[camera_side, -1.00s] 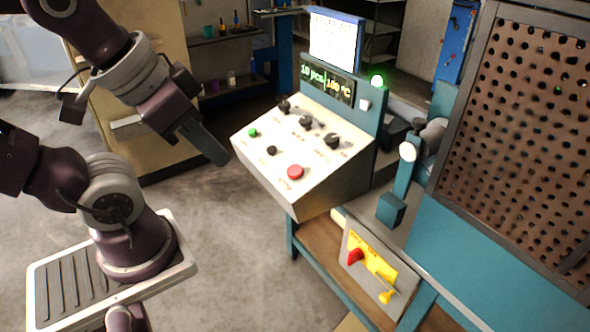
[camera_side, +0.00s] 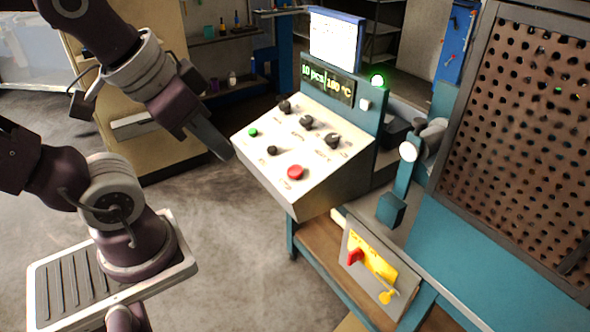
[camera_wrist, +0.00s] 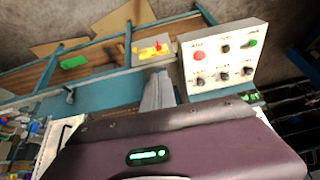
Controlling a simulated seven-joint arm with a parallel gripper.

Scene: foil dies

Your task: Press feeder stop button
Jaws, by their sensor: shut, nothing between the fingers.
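A white sloped control panel (camera_side: 270,170) stands in the middle of the side view. A red round button (camera_side: 295,172) sits near its front right edge; its label is too small to read surely. It also shows in the wrist view (camera_wrist: 199,56). A green button (camera_side: 252,132) and a small black button or knob (camera_side: 271,150) are on the panel's left side. My gripper (camera_side: 226,156) is shut and empty, just left of the panel's left corner and apart from the red button. In the wrist view my gripper (camera_wrist: 158,82) points below and left of the panel.
Several black knobs (camera_side: 306,123) line the panel's upper part, under a lit display (camera_side: 326,82) and a green lamp (camera_side: 377,81). A yellow plate with a red handle (camera_side: 355,257) is below right. A perforated guard (camera_side: 520,140) stands at right. The floor left of the panel is clear.

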